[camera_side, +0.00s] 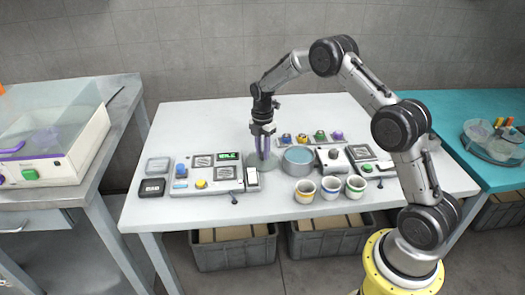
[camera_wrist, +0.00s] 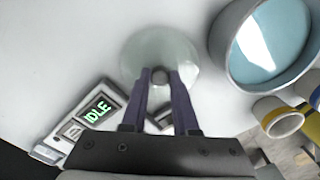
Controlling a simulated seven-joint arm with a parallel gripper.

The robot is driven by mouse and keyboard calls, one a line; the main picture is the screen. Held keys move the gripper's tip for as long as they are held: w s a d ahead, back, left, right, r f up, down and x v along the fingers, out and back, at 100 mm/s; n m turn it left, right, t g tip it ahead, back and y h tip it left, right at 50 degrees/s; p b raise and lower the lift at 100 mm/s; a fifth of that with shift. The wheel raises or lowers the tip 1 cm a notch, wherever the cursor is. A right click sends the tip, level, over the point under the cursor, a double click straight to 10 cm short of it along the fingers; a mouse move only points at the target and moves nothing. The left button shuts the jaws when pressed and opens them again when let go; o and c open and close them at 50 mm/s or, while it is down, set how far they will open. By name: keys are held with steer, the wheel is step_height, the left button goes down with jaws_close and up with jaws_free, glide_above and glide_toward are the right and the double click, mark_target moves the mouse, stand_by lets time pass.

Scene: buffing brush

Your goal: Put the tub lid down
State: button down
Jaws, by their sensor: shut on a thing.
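The tub lid (camera_wrist: 133,52) is a pale, greenish, see-through disc with a small dark knob in its middle. My gripper (camera_wrist: 160,77) is shut on that knob, with a purple finger on each side. In the side view my gripper (camera_side: 264,155) points straight down, and the lid (camera_side: 272,165) shows around its fingertips, at or very near the white table top. I cannot tell whether the lid touches the table. The grey tub (camera_side: 299,167) with a blue inside stands open just right of the lid; it also shows in the wrist view (camera_wrist: 230,75).
A control panel (camera_side: 205,187) with a lit green display lies close left of the lid. Several banded cups (camera_side: 305,191) stand in front of the tub. A row of coloured knobs (camera_side: 302,139) is behind it. The white table's (camera_side: 200,120) back left is clear.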

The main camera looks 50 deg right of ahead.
mark_target(262, 154)
steer(key=shift+f, duration=0.1)
steer(key=c, duration=0.7)
jaws_free()
step_height(262, 154, up, 12)
steer(key=s+a+r+m+t, duration=0.2)
steer(key=s+a+r+m, duration=0.25)
steer(key=s+r, duration=0.4)
steer(key=s+a+r+m+t, duration=0.1)
steer(key=s+a+r+m, duration=0.3)
steer(key=s, duration=0.4)
steer(key=s+a+r+m+t, duration=0.1)
steer(key=s+a+r+m, duration=0.3)
steer(key=s, duration=0.4)
steer(key=s+f+m, duration=0.1)
steer(key=s, duration=0.2)
steer(key=s+a+f+m+t, duration=0.1)
steer(key=s+m, duration=0.1)
steer(key=s, duration=0.1)
steer(key=s+a+f+m, duration=0.1)
steer(key=s+f+m, duration=0.1)
steer(key=s, duration=0.1)
steer(key=shift+s+m+t, duration=0.25)
steer(key=shift+s+t, duration=0.05)
